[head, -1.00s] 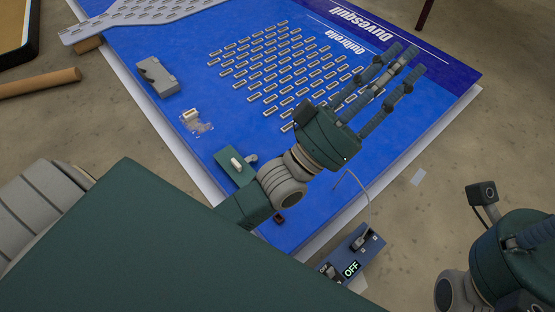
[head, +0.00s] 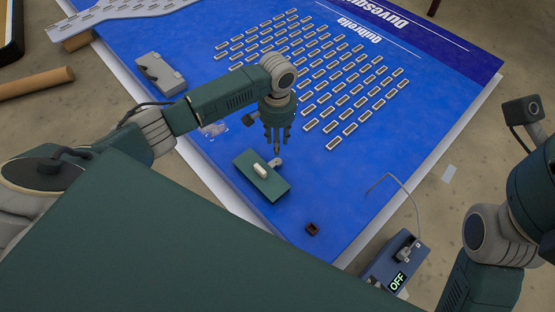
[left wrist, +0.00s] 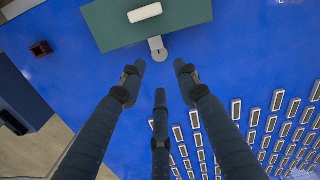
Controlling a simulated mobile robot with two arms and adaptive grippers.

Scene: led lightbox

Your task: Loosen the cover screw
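A green cover plate (head: 250,182) with a white pill-shaped piece on it lies on the blue lightbox panel (head: 215,165). A grey tab (head: 275,162) stands at its upper right edge, and it also shows in the left wrist view (left wrist: 157,48). I cannot make out a screw head on it. My left gripper (head: 277,146) points down just above this tab, fingers closer together than before. In the left wrist view its three fingers (left wrist: 159,78) are apart with nothing between them, so it is open. My right arm is at the right edge; its fingers are out of frame.
A switch box (head: 395,265) reading OFF, with a wire, stands by the panel's front edge. A small dark red part (head: 312,229) lies on the panel. A grey block (head: 160,75), clear scraps and rows of white-framed LEDs (head: 335,100) are farther back.

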